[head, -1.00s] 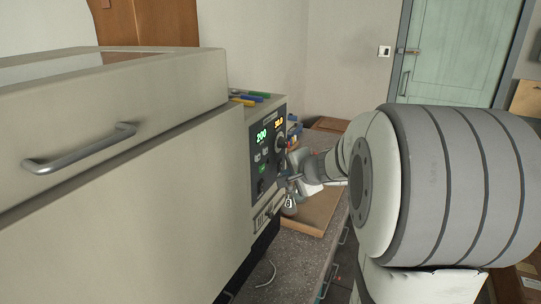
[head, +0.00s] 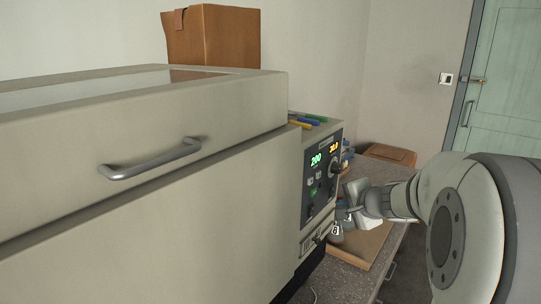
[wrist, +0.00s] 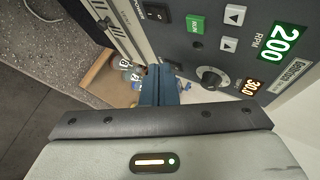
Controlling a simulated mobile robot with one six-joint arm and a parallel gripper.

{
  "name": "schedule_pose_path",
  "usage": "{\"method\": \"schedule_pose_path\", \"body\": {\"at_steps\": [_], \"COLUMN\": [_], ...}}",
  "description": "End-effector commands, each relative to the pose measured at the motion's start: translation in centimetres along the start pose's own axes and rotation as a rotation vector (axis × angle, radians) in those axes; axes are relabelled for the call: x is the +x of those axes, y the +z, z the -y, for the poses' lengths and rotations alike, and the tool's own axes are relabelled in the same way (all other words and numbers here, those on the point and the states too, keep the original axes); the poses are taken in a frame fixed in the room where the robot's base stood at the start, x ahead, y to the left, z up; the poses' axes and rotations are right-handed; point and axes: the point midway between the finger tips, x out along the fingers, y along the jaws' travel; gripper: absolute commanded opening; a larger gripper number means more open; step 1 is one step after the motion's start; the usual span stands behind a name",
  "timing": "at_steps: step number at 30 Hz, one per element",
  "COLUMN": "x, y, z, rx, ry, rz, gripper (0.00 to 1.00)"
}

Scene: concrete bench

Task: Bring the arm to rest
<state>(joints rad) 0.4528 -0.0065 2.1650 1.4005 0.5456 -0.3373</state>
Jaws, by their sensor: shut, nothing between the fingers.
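My gripper (head: 347,210) is in front of the control panel of the large beige machine (head: 200,215), at the right of the head view. In the wrist view its fingers (wrist: 160,75) are together and empty, pointing past the panel. The panel (wrist: 205,40) shows a green 200 by RPM and an orange 30.0, with a green run button (wrist: 196,23) and a round knob (wrist: 211,78). The fingers look apart from the knob. My arm reaches in from the right edge of the head view. Whether the fingertips touch anything is hard to tell.
A brown tray (head: 366,246) with small labelled vessels (wrist: 128,68) lies on the speckled bench (head: 345,272) close to my gripper. Coloured pens (head: 312,119) lie on the machine's top. A cardboard box (head: 213,36) stands behind it. A metal handle (head: 150,160) juts from its front.

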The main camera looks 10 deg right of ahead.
Motion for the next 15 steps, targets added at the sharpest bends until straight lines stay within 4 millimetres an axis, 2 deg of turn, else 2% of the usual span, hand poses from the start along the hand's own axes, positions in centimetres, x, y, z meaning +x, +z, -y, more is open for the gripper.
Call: {"method": "schedule_pose_path", "body": {"at_steps": [4, 7, 9, 12, 15], "x": [-1.4, -3.4, -5.1, -7.7, -10.4], "y": [5.5, 10.6, 13.7, 17.1, 19.1], "z": [-0.2, -1.5, -3.1, -5.8, -8.8], "rx": [-0.165, -0.342, -0.472, -0.659, -0.838], "ry": [0.048, 0.116, 0.175, 0.269, 0.368], "rz": [0.112, 0.224, 0.298, 0.386, 0.446], "gripper": [0.0, 0.0, 0.0, 0.0, 0.0]}}
